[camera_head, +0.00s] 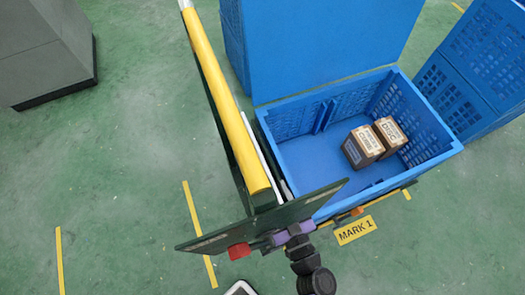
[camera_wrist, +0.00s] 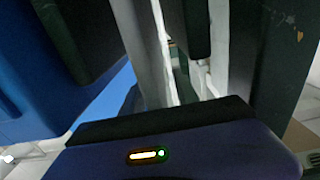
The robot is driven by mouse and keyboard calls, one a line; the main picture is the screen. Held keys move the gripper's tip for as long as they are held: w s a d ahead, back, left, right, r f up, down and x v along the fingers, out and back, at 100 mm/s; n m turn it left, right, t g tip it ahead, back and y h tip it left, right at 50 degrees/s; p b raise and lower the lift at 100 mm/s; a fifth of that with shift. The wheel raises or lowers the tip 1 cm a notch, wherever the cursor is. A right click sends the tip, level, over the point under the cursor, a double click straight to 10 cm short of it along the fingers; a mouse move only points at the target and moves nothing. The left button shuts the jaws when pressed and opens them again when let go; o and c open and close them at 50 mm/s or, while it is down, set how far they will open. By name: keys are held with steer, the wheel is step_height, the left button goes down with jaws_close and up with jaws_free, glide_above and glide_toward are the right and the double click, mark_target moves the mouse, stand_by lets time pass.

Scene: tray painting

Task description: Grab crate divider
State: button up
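A blue open crate (camera_head: 425,173) stands at the right in the head view, with two brown boxes (camera_head: 367,141) lying on its floor. I cannot pick out a crate divider with certainty. A short blue upright piece (camera_head: 325,117) shows at the crate's far wall. My gripper (camera_head: 293,234) appears as a purple and black part at the crate's near left corner, against a dark green panel (camera_head: 215,240). Its fingers are hidden there. In the wrist view its dark blue housing with a lit indicator fills the bottom, close to pale and dark upright parts. Whether it holds anything does not show.
A yellow bar (camera_head: 225,100) with dark green framing runs along the crate's left side. Larger blue crates (camera_head: 310,40) stand behind, and another blue crate (camera_head: 480,70) is at the right. A grey block (camera_head: 45,50) is at upper left. Green floor at the left is clear.

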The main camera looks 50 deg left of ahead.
jaws_close()
stand_by(1.4)
